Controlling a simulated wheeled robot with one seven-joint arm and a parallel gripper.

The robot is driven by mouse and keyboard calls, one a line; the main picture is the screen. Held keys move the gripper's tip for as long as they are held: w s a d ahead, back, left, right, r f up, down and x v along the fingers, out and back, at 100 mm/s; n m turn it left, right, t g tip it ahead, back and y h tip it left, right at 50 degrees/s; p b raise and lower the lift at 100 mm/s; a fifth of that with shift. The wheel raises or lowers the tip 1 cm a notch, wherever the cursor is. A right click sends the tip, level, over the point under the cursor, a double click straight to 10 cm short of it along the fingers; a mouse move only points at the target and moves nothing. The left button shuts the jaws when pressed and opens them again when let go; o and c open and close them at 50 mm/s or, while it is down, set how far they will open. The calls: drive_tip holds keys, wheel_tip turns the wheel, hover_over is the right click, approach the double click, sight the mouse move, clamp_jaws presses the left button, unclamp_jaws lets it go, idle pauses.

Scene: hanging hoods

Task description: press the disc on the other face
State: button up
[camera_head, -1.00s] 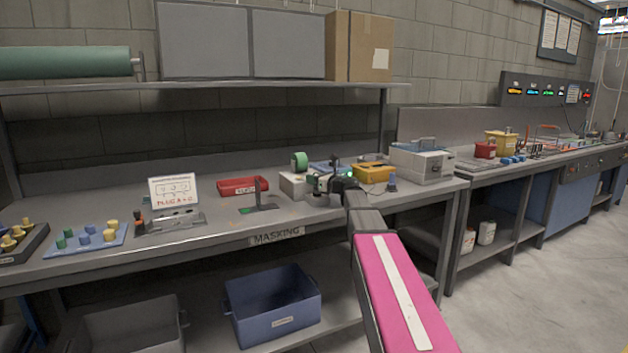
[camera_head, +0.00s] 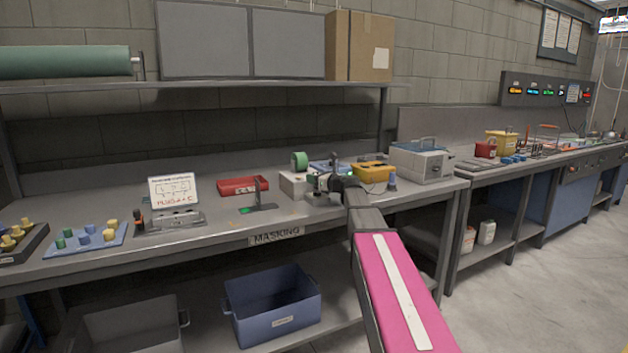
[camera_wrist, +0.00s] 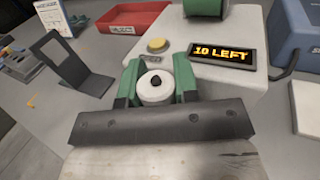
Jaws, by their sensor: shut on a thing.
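My gripper (camera_wrist: 156,82), with green fingers, is shut on a white round part (camera_wrist: 155,90) with a dark hole or spot in its middle. In the wrist view the part is between the fingers, in front of a pale box (camera_wrist: 228,80). The box has a yellow button (camera_wrist: 157,46) and a lit display (camera_wrist: 221,53) reading "10 LEFT". In the head view my gripper (camera_head: 322,191) is low over the bench beside the box (camera_head: 292,185). I cannot make out a separate masking disc or the part's far face.
A dark upright frame (camera_wrist: 60,62) on a base stands left of my gripper; it also shows in the head view (camera_head: 257,193). A red tray (camera_head: 243,186) lies behind it. A yellow bin (camera_head: 372,172) and a grey case (camera_head: 420,160) stand to the right.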

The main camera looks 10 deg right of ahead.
wheel_tip(320, 180, up, 6)
idle(0.7)
idle(0.4)
